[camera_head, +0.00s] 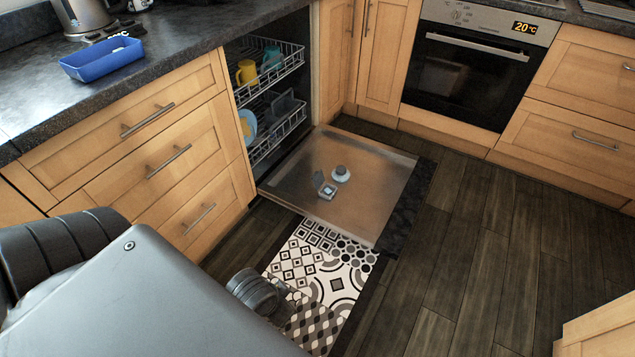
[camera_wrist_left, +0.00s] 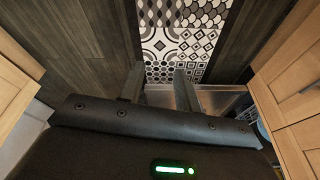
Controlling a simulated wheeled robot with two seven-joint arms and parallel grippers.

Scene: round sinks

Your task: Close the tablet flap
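The tablet compartment (camera_head: 327,190) is a small grey box on the inner face of the lowered dishwasher door (camera_head: 375,170). Its flap (camera_head: 319,179) appears to stand open at the compartment's left side, though it is small here. A round light cap (camera_head: 341,173) sits beside it. My left gripper (camera_wrist_left: 158,84) is open and empty in the left wrist view, above the patterned mat and the door's edge. In the head view its fingers cannot be made out; my arm covers the lower left. The compartment cannot be made out in the wrist view. My right gripper is not in view.
Dishwasher racks (camera_head: 265,75) hold a yellow mug (camera_head: 246,72), a teal cup (camera_head: 271,59) and plates. A patterned mat (camera_head: 322,275) lies before the door. Drawers (camera_head: 165,150) and a counter with a blue tray (camera_head: 102,59) stand left. The wooden floor (camera_head: 480,240) at right is clear.

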